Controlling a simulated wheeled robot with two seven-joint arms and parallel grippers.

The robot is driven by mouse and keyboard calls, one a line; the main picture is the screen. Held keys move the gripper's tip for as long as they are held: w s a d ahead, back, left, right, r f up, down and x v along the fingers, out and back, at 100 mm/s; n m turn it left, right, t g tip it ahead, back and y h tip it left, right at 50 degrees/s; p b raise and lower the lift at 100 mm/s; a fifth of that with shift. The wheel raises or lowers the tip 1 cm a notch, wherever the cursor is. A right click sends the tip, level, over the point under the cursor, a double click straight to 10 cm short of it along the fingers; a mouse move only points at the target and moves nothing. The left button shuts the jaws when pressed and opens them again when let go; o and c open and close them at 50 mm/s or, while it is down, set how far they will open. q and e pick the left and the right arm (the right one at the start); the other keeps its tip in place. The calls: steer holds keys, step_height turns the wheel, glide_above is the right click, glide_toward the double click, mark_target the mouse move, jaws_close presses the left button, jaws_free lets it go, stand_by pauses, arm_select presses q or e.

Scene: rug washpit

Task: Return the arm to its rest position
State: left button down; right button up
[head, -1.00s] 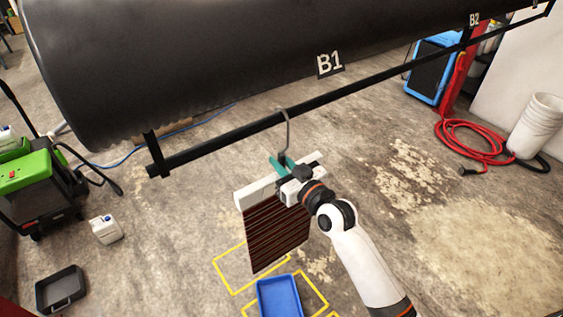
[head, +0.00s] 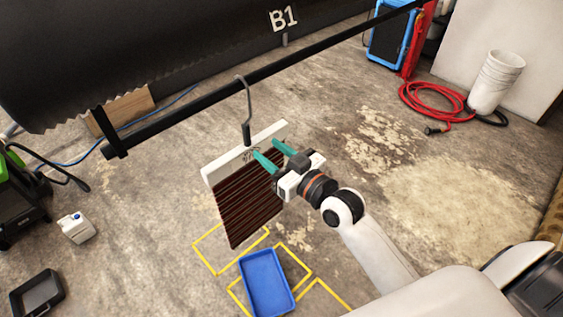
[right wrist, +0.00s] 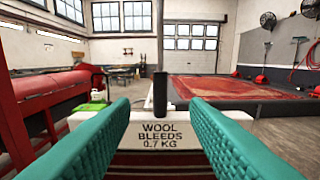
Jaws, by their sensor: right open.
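My right gripper (head: 267,152) has teal fingers spread apart and empty, just in front of a hanging sample. The sample has a white header bar (head: 215,172) and a dark brown striped panel (head: 240,210). It hangs by a grey hook (head: 245,105) from a black rail (head: 200,110). In the right wrist view the teal fingers (right wrist: 160,135) stand either side of the bar (right wrist: 155,133), which reads "WOOL BLEEDS 0.7 KG". My right arm reaches in from the lower right. My left gripper is not in view.
A blue tray (head: 246,287) lies on the floor within yellow marked outlines (head: 210,264) below the sample. A black tray (head: 14,298) and white jug (head: 76,230) are at left. A red hose (head: 425,108) and white buckets (head: 495,85) are at right. A dark roller marked B1 (head: 180,50) hangs above.

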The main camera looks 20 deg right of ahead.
steer(key=s+d+f+m+g+h, duration=0.1)
steer(key=s+d+f+g+h, duration=0.15)
steer(key=f, duration=1.05)
steer(key=s+d+f+m+g+h, duration=0.1)
steer(key=s+f+g, duration=0.25)
steer(key=f, duration=0.95)
steer(key=s+d+f+g+h, duration=0.15)
steer(key=s+f, duration=0.25)
steer(key=f, duration=0.9)
steer(key=s+f+g, duration=0.2)
steer(key=s+f, duration=0.4)
steer(key=s, duration=0.4)
steer(key=s+f+g, duration=0.3)
steer(key=s+f, duration=0.4)
steer(key=s, duration=0.4)
steer(key=s+f+g+h, duration=0.1)
steer(key=s+f+g, duration=0.2)
steer(key=s+f, duration=0.4)
steer(key=s, duration=0.4)
steer(key=shift+d+f, duration=0.25)
steer(key=shift+d, duration=0.05)
steer(key=shift+g, duration=0.25)
